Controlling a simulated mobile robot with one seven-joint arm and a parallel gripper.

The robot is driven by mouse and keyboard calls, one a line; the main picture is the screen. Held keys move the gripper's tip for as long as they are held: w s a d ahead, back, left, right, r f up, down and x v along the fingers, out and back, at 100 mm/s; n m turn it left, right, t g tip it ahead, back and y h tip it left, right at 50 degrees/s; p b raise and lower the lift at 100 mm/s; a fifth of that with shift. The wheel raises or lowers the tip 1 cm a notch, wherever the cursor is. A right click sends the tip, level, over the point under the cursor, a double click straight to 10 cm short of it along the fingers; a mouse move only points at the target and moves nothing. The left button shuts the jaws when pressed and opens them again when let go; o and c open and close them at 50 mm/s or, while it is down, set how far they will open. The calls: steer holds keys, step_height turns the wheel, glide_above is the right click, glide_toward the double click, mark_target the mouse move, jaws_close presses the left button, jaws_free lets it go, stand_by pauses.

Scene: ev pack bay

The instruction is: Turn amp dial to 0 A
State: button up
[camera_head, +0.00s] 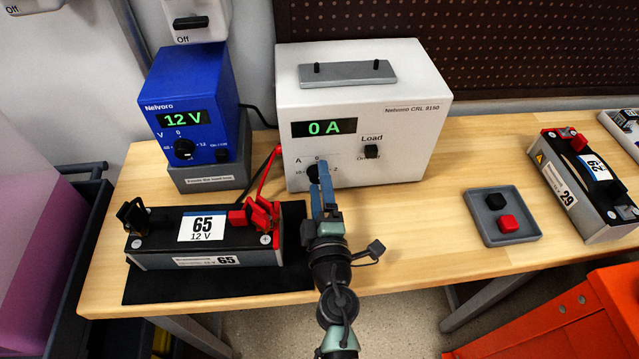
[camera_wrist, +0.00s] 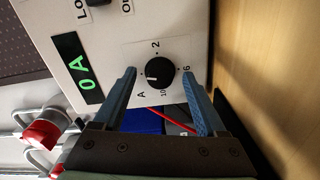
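The amp dial is a black round knob (camera_wrist: 161,74) with a white pointer mark, low on the front of the white Nelvoro CRL 8150 load unit (camera_head: 413,99). The unit's display (camera_head: 324,128) reads 0 A, and it also shows in the wrist view (camera_wrist: 79,67). In the head view my gripper (camera_head: 323,188) is in front of the dial and partly hides it. In the wrist view my gripper (camera_wrist: 166,88) is open, with one blue finger on each side of the knob and visible gaps. Contact with the knob is not seen.
A blue 12 V unit (camera_head: 190,95) stands to the left. Battery 65 (camera_head: 160,246) lies on a black mat with black and red clamps. A grey tray (camera_head: 476,215) holds black and red caps. Battery 29 (camera_head: 592,225) is at the right. Bare wood lies around the tray.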

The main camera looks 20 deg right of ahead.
jaws_close()
steer(key=shift+n, duration=1.5)
steer(key=shift+o, duration=0.8)
jaws_free()
steer(key=shift+s, duration=0.1)
steer(key=b+v, duration=0.2)
steer(key=v, duration=0.9)
steer(key=shift+s+a+f, duration=0.1)
steer(key=shift+s, duration=0.15)
steer(key=shift+s+a+b, duration=0.2)
steer(key=shift+s+b, duration=0.15)
steer(key=shift+s, duration=0.25)
steer(key=shift+w+r, duration=0.1)
steer(key=shift+r, duration=0.15)
